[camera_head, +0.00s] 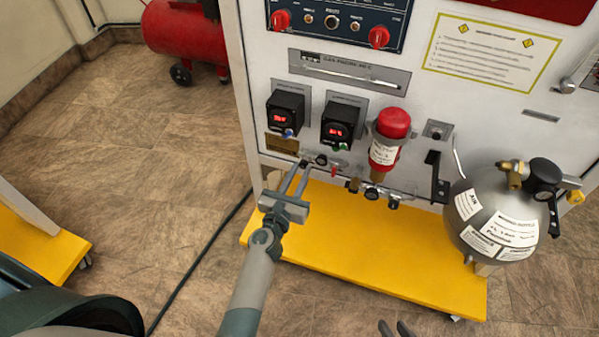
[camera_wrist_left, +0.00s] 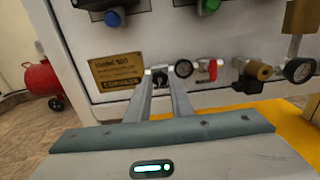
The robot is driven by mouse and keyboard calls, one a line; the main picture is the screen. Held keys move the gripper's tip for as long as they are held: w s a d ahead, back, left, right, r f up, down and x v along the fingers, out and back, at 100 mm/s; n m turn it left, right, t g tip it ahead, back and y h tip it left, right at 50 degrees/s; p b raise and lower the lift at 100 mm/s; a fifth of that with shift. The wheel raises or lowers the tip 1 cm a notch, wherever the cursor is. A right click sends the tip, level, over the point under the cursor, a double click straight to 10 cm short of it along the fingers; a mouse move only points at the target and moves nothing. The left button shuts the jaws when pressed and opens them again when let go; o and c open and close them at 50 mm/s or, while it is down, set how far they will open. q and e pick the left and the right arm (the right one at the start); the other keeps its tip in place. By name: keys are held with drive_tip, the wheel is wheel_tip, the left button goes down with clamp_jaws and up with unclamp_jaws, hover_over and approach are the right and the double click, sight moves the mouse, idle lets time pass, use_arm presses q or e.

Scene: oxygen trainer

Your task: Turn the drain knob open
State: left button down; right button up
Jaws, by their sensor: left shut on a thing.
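My right gripper (camera_head: 394,328) shows only as two dark fingertips at the bottom edge of the head view, apart and empty, away from the panel.
A red filter cylinder (camera_head: 386,138) and a grey tank (camera_head: 489,222) stand further right. The yellow base (camera_head: 385,255) juts out below the panel.

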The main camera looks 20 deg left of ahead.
use_arm(q)
drive_tip(key=shift+f, duration=0.1)
use_arm(e)
drive_tip(key=shift+a, duration=0.1)
use_arm(q)
drive_tip(key=c, duration=1.6)
unclamp_jaws()
drive_tip(key=shift+o, duration=0.2)
drive_tip(key=shift+s, duration=0.2)
drive_tip(key=s, duration=0.7)
drive_tip(key=shift+a, duration=0.15)
use_arm(e)
drive_tip(key=shift+w+a+r+t, duration=0.4)
drive_tip(key=shift+w+a+r, duration=0.1)
drive_tip(key=shift+w, duration=0.1)
use_arm(q)
drive_tip(key=shift+s, duration=0.1)
use_arm(e)
drive_tip(key=shift+s+d+f, duration=0.1)
drive_tip(key=shift+d, duration=0.05)
